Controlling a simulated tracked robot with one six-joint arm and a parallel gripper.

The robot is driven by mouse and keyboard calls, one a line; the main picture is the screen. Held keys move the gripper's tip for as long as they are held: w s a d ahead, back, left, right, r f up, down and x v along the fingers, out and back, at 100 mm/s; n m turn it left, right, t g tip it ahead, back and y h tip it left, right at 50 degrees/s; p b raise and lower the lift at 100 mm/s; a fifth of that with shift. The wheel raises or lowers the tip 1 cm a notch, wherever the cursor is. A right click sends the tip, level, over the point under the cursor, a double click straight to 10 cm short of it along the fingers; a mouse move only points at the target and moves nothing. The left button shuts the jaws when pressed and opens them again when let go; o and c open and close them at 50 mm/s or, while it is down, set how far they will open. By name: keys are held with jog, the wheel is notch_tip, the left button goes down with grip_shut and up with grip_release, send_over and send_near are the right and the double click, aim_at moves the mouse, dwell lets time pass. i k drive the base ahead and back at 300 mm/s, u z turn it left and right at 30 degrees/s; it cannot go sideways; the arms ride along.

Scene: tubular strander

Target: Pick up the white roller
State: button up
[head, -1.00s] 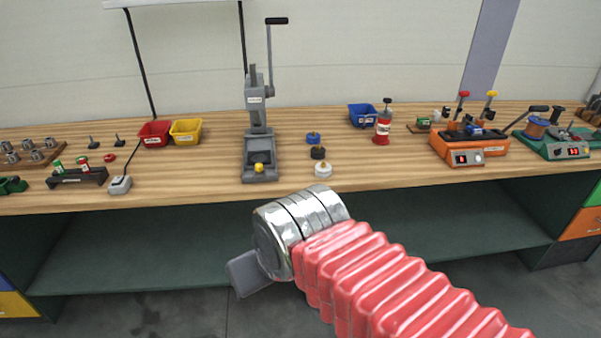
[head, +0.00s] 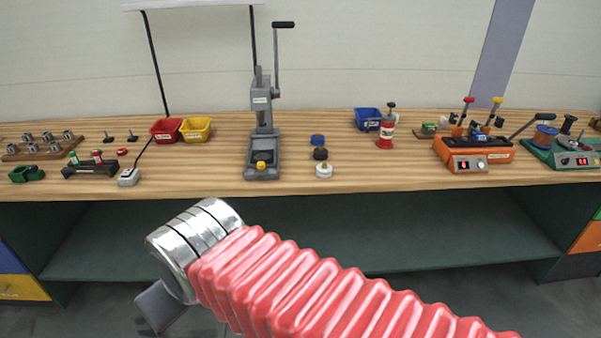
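The white roller (head: 324,170) sits on the wooden bench near its front edge, just right of the grey press. It is the nearest of a row of three, with a black roller (head: 320,154) and a blue roller (head: 318,140) behind it. My arm, with its red bellows and silver wrist, reaches across the lower middle of the head view. Of my gripper only a grey part (head: 160,305) shows at the lower left, in front of and below the bench top, well apart from the white roller. Its fingertips cannot be made out.
The grey lever press (head: 263,150) stands close left of the rollers. A red and white bottle (head: 386,130) and a blue bin (head: 368,117) stand to the right. Red (head: 165,131) and yellow (head: 195,130) bins are further left. The bench (head: 420,185) right of the white roller is clear.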

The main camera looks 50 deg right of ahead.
aim_at(321, 173)
jog(key=u, duration=0.45)
jog(key=i, duration=1.7)
jog(key=z, duration=2.55)
